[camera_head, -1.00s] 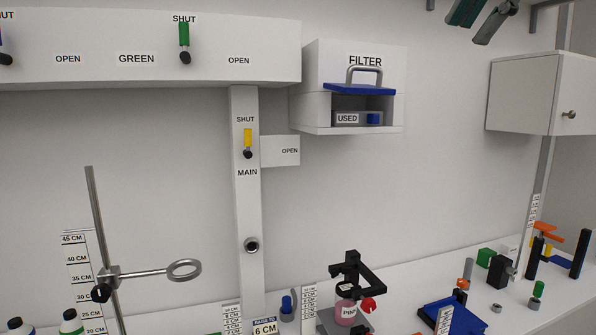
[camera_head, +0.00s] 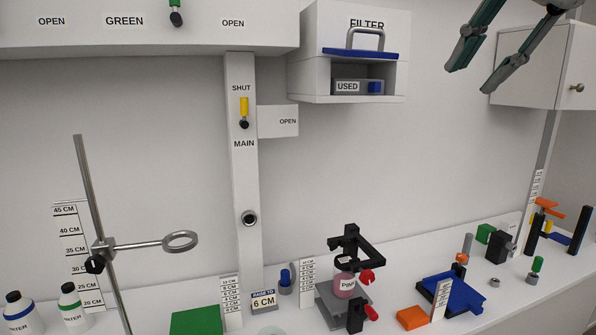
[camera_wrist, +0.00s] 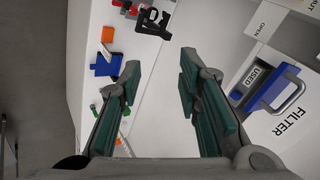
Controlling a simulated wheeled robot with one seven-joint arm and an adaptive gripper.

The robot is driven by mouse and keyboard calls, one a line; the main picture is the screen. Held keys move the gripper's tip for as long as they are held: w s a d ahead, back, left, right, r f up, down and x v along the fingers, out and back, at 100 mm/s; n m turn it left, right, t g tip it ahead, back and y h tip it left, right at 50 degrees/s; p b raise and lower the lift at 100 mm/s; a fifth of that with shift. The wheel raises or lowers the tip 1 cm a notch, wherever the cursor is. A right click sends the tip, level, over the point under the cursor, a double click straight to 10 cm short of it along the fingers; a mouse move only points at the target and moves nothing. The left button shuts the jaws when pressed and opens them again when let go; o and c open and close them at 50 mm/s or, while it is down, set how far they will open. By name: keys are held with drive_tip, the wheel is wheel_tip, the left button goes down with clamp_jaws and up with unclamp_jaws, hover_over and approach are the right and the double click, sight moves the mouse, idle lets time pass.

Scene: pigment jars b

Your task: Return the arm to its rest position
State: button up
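My gripper (camera_head: 483,71) hangs at the top right of the head view, in front of the wall cabinet and above the bench. Its two teal-padded fingers are spread apart with nothing between them. The wrist view also shows the fingers (camera_wrist: 160,104) wide apart, with only bare bench and wall behind them. The gripper touches nothing that I can see. The rest of my arm is out of the head view.
The wall cabinet (camera_head: 541,65) is behind the gripper. The filter box (camera_head: 346,27) is to its left. Below stand a pink jar (camera_head: 345,286) on a stand, a blue tray (camera_head: 455,297), an orange block (camera_head: 412,318) and a ring stand (camera_head: 90,200). Air above the bench is clear.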

drive_tip(key=s+a+f+n+b, duration=0.1)
drive_tip(key=s+f+n, duration=0.1)
drive_tip(key=f, duration=0.9)
drive_tip(key=s+a+f+n+g+h+b, duration=0.1)
drive_tip(key=f+n, duration=0.4)
drive_tip(key=f, duration=0.6)
drive_tip(key=s+a+f+n+h+b, duration=0.1)
drive_tip(key=s+f, duration=0.4)
drive_tip(key=f, duration=0.7)
drive_tip(key=shift+s+a+n+b, duration=0.15)
drive_tip(key=shift+a+n+b, duration=0.2)
drive_tip(key=shift+n+b, duration=0.6)
